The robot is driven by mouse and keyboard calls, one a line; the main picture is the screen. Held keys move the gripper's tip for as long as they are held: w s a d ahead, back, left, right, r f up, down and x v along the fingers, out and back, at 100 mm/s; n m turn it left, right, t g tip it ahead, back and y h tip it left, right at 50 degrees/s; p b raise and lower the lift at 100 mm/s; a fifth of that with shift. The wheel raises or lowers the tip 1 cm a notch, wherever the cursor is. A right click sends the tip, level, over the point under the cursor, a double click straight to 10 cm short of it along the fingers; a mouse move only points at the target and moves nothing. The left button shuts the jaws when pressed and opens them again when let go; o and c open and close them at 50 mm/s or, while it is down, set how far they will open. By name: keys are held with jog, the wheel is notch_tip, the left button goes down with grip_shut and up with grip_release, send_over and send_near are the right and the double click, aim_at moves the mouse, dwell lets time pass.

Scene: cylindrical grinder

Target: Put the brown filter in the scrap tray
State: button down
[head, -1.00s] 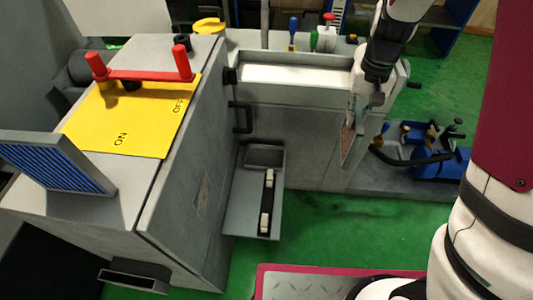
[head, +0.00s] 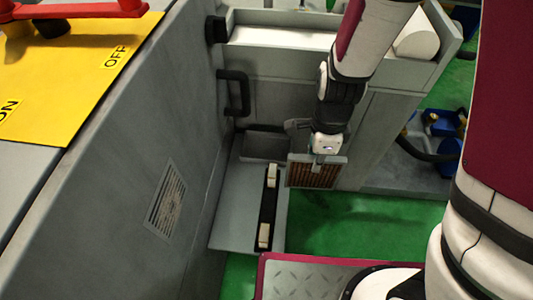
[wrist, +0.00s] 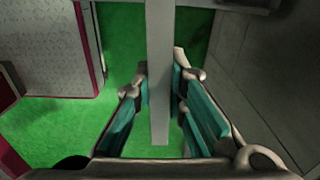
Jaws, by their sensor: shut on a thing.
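The brown filter (head: 313,175) is a flat pleated panel in a grey frame, hanging upright below my gripper (head: 318,155) in the head view. My gripper is shut on its top edge. In the wrist view the filter (wrist: 160,75) shows edge-on as a grey strip between the teal finger pads of my gripper (wrist: 160,90). No label shows which part is the scrap tray. Its height above the tray is hard to tell.
The tall grey machine side (head: 150,150) stands at left, with a black handle (head: 235,92) behind. A pale trough (head: 280,40) runs above. Green floor (head: 370,225) is clear at right.

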jog(key=shift+w+a+f+m, duration=0.1)
jog(key=shift+a+f+m, duration=0.2)
jog(key=shift+a+f, duration=0.15)
jog(key=w+a+b, duration=0.4)
jog(key=w+a, duration=0.9)
jog(key=w, duration=0.1)
notch_tip(320, 180, down, 7)
jog(key=b, duration=0.2)
jog(key=shift+b, duration=0.3)
jog(key=c, duration=1.6)
grip_release()
jog(key=shift+f, duration=0.1)
